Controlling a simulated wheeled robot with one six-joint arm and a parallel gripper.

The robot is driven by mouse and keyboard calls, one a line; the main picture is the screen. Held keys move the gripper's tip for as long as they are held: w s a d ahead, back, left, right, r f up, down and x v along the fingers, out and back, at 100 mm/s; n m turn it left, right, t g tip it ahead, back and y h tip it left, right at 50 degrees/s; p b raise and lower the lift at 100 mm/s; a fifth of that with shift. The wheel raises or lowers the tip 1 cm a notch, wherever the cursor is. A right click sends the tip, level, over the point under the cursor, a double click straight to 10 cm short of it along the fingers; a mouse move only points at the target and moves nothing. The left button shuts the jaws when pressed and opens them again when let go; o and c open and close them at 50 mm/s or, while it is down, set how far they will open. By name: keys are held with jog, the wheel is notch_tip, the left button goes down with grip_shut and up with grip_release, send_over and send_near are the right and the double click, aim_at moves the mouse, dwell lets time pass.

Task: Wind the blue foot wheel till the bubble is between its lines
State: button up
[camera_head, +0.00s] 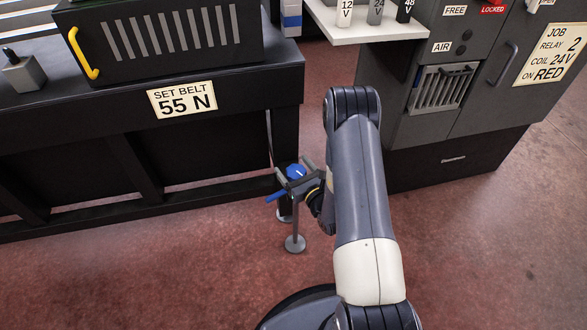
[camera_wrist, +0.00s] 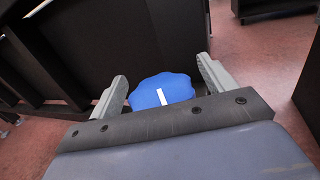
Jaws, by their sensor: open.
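The blue foot wheel (camera_head: 296,172) is a lobed knob with a white mark, by the right end of the dark bench. In the wrist view the wheel (camera_wrist: 160,92) lies between the two grey fingers of my gripper (camera_wrist: 162,70). My gripper (camera_head: 295,170) is open around the wheel in the head view, with a finger on either side. Gaps show between the fingers and the wheel in the wrist view; contact cannot be told for sure. The bubble and its lines are not visible in either view.
A round foot (camera_head: 295,243) on a thin post stands on the red floor. The dark bench (camera_head: 120,130) is at left, a grey cabinet (camera_head: 455,120) at right. The floor in front is clear.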

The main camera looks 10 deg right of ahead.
jog(key=shift+w, duration=0.1)
jog(key=shift+c, duration=0.6)
jog(key=c, duration=0.9)
jog(key=shift+n+y, duration=0.3)
jog(key=shift+y, duration=0.2)
